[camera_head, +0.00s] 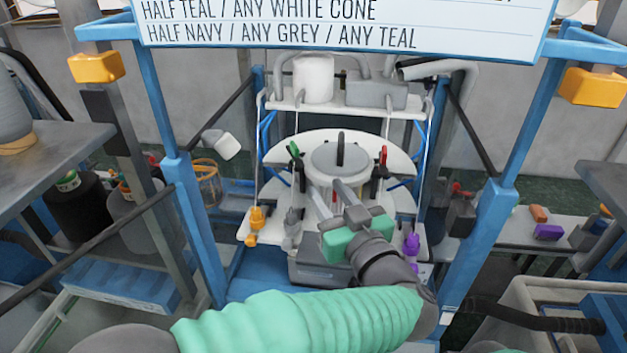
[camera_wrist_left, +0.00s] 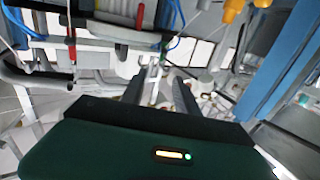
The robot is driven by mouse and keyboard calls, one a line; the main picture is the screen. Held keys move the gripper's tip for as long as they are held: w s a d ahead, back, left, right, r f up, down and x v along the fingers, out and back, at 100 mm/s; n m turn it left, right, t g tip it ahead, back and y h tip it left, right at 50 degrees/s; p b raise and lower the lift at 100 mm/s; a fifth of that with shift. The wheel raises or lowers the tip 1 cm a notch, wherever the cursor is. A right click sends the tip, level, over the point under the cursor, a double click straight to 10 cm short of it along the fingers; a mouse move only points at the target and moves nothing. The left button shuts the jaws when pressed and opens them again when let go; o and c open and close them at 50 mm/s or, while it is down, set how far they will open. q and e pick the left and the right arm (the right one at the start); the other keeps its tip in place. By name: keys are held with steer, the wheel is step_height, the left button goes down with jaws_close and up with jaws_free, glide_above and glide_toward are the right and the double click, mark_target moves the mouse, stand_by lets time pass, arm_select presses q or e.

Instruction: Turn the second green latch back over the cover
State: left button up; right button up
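The round grey cover (camera_head: 338,160) with a black upright handle sits at the middle of the machine. A green-tipped latch (camera_head: 294,152) stands upright at the cover's left edge, and a red-tipped latch (camera_head: 383,158) stands at its right. A second green latch cannot be made out clearly in the head view. My left gripper (camera_head: 325,188) reaches in from the front, just before the cover. In the left wrist view its two dark fingers (camera_wrist_left: 160,88) are apart, with no held object visible. A green-tipped part (camera_wrist_left: 164,46) shows beyond them. My right gripper is out of view.
White plates (camera_head: 402,198) ring the cover. An orange part (camera_head: 256,226) and a purple part (camera_head: 411,243) hang at the lower plate's sides. Blue posts (camera_head: 190,215) frame the machine left and right. A sign (camera_head: 340,35) crosses the top.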

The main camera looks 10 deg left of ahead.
arm_select(q)
steer(key=shift+v, duration=0.9)
steer(key=shift+r, duration=0.35)
steer(key=shift+c, duration=0.6)
step_height(320, 180, up, 7)
steer(key=w+a+g+h+p, duration=0.1)
steer(key=w+g+h+p, duration=0.15)
steer(key=p, duration=0.25)
steer(key=g+p, duration=0.2)
steer(key=p, duration=0.1)
glide_toward(296, 146)
steer(key=shift+t, duration=0.25)
steer(key=x, duration=0.8)
steer(key=shift+f, duration=0.2)
steer(key=shift+w+a+f, duration=0.3)
steer(key=shift+w+a, duration=0.05)
steer(key=shift+w, duration=0.15)
jaws_close()
